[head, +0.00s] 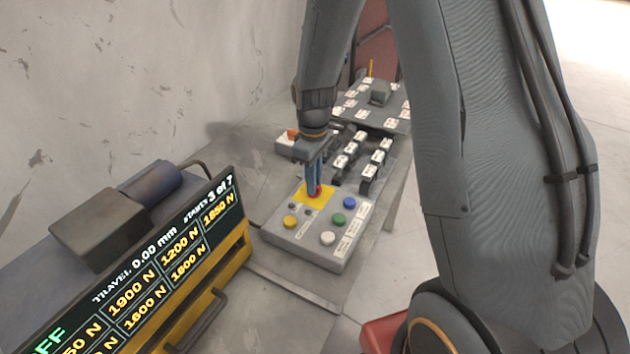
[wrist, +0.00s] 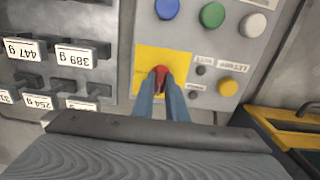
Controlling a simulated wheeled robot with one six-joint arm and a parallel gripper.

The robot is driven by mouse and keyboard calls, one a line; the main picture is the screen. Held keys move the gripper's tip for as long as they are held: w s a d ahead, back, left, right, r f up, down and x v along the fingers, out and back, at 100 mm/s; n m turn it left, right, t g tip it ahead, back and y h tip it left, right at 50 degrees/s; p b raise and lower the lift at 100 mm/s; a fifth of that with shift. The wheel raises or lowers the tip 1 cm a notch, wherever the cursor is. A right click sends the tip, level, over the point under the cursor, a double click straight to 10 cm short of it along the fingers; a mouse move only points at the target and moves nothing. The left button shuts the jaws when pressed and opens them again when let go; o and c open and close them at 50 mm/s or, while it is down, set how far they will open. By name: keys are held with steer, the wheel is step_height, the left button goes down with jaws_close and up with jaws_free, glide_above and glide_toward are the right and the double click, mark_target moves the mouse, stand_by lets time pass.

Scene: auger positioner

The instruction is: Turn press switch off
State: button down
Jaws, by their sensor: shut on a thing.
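The press switch is a red knob (wrist: 159,75) on a yellow plate (wrist: 176,58) of the grey control box (head: 311,250). My gripper (head: 315,191) points down at the yellow plate, and its blue fingers are closed around the red knob. In the wrist view the fingertips (wrist: 161,84) lie against both sides of the knob and hide part of it. The display (head: 150,270) at the left shows a travel of 0.00 mm and several force values in N. A word ending in "FF" is cut off at its lower left edge.
Blue (head: 349,203), green (head: 338,218), white (head: 327,237) and yellow (head: 290,221) buttons sit close to the knob on the same box. Racks of labelled grey weights (head: 346,155) stand behind the box. A wall (head: 130,90) rises at the left.

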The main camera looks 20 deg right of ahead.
steer(key=c, duration=1.8)
jaws_free()
steer(key=shift+o, duration=0.2)
steer(key=shift+r+b, duration=0.8)
steer(key=shift+r, duration=3.1)
steer(key=s+m+t, duration=0.1)
steer(key=s+m, duration=0.8)
steer(key=s, duration=0.9)
steer(key=shift+s+d, duration=0.15)
steer(key=shift+d, duration=0.3)
